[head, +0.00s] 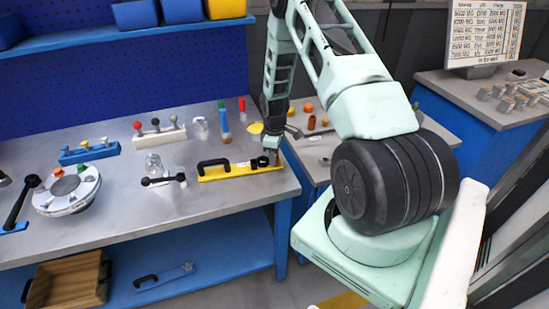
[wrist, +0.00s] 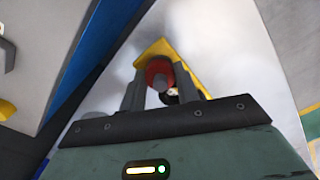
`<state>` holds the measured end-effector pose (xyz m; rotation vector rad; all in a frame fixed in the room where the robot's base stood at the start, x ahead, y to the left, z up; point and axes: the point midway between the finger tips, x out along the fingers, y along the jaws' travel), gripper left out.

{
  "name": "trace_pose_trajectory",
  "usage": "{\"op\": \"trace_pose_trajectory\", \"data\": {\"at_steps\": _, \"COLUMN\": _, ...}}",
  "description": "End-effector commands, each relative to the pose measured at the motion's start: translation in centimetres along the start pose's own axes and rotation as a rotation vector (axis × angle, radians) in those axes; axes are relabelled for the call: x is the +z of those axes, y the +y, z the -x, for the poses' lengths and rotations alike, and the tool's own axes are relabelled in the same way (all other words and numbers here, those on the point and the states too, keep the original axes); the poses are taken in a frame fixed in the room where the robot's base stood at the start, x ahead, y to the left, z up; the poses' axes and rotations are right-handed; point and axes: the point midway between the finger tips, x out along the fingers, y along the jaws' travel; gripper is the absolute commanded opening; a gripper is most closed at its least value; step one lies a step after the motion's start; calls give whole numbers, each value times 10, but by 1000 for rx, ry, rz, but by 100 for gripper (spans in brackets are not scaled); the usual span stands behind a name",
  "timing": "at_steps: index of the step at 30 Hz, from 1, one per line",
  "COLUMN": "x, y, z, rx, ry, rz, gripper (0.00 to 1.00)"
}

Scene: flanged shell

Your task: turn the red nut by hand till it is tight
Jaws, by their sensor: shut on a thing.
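The red nut (wrist: 157,67) shows in the wrist view between the two fingers of my gripper (wrist: 159,84). A grey round end shows at its middle, and the fingers partly cover its sides. The nut is at one end of a yellow plate (wrist: 192,84). In the head view this yellow piece (head: 225,175), with a black handle, lies near the bench's right edge. My gripper (head: 274,150) points down at its right end, shut on the nut. The nut is hardly visible there, and its thread is hidden.
A round silver flanged part (head: 68,208) with coloured knobs sits at the bench's left. Blue and red-tipped tools (head: 224,122) stand behind. Bare bench (head: 215,205) lies in front.

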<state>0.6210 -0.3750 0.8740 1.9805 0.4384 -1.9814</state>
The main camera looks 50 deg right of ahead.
Motion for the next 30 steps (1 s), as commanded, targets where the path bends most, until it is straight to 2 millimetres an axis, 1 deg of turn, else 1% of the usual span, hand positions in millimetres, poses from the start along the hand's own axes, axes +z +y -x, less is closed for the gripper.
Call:
{"op": "trace_pose_trajectory", "data": {"at_steps": 3, "x": -1, "y": 1, "z": 0, "rx": 2, "ry": 2, "rz": -56, "gripper": 8}}
{"op": "trace_pose_trajectory", "data": {"at_steps": 9, "x": 0, "y": 1, "z": 0, "rx": 1, "ry": 1, "rz": -115, "gripper": 8}}
{"op": "trace_pose_trajectory", "data": {"at_steps": 23, "x": 0, "y": 1, "z": 1, "rx": 2, "ry": 1, "rz": -132, "gripper": 8}}
{"op": "trace_pose_trajectory", "data": {"at_steps": 24, "x": 0, "y": 1, "z": 1, "rx": 2, "ry": 1, "rz": -132, "gripper": 37}}
{"op": "trace_pose_trajectory", "data": {"at_steps": 26, "x": 0, "y": 1, "z": 1, "rx": 1, "ry": 1, "rz": -132, "gripper": 53}}
{"op": "trace_pose_trajectory", "data": {"at_steps": 30, "x": 0, "y": 0, "z": 1, "rx": 1, "ry": 1, "rz": -131, "gripper": 53}}
